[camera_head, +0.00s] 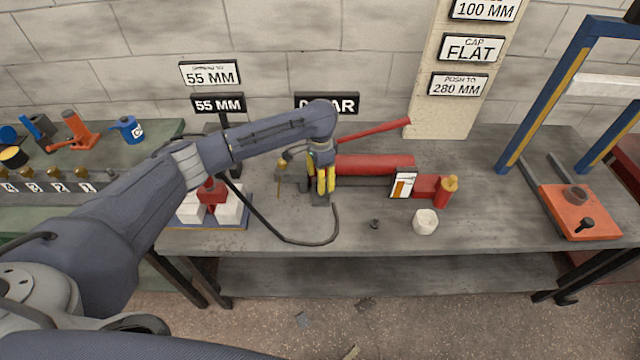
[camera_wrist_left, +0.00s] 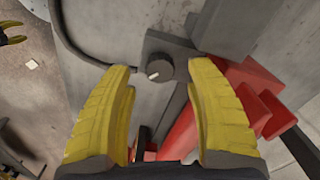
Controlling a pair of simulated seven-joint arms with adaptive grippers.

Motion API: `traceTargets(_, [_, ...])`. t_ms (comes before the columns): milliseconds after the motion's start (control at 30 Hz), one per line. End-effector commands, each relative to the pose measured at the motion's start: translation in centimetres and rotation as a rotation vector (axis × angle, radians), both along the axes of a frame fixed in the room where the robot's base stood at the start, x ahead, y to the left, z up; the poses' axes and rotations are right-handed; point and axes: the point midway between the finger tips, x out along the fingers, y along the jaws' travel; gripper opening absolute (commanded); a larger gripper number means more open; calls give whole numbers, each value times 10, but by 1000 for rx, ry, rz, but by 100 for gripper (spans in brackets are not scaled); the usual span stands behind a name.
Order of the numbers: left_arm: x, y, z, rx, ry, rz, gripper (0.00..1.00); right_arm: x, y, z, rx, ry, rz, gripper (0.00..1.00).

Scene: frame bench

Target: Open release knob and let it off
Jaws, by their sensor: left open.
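The release knob (camera_wrist_left: 159,71) is a small dark round knob with a pale mark on its face. It sits on a grey block (camera_wrist_left: 165,45) in the left wrist view. My left gripper (camera_wrist_left: 160,85) is open, its yellow fingers on either side of the knob with gaps visible. Whether it touches the knob cannot be told. In the head view the gripper (camera_head: 321,190) points down at the left end of a red cylinder (camera_head: 375,165) and hides the knob. A black hose (camera_head: 290,240) runs from this end over the bench.
A red lever (camera_head: 375,130) rises behind the cylinder. A white cup (camera_head: 425,222) and a small dark part (camera_head: 375,224) lie in front. A blue press frame (camera_head: 545,95) stands right. White blocks (camera_head: 230,208) sit left.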

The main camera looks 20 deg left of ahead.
Motion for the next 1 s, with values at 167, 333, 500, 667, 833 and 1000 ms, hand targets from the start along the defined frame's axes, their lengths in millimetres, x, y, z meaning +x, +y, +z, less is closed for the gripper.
traceTargets(167, [1, 2, 34, 3, -4, 0, 55, 0, 1, 0, 1, 0, 0, 44])
traceTargets(333, [1, 1, 61, 3, -3, -1, 55, 0, 1, 0, 1, 0, 0, 44])
traceTargets(500, [0, 1, 79, 2, -1, 0, 55, 0, 1, 0, 1, 0, 0, 44])
traceTargets(667, [0, 1, 89, 1, 0, 1, 55, 0, 1, 0, 1, 0, 0, 44])
traceTargets(833, [0, 1, 91, 2, 0, 1, 55, 0, 1, 0, 1, 0, 0, 44])
traceTargets(1000, [0, 1, 91, 2, 0, 1, 55, 0, 1, 0, 1, 0, 0, 44])
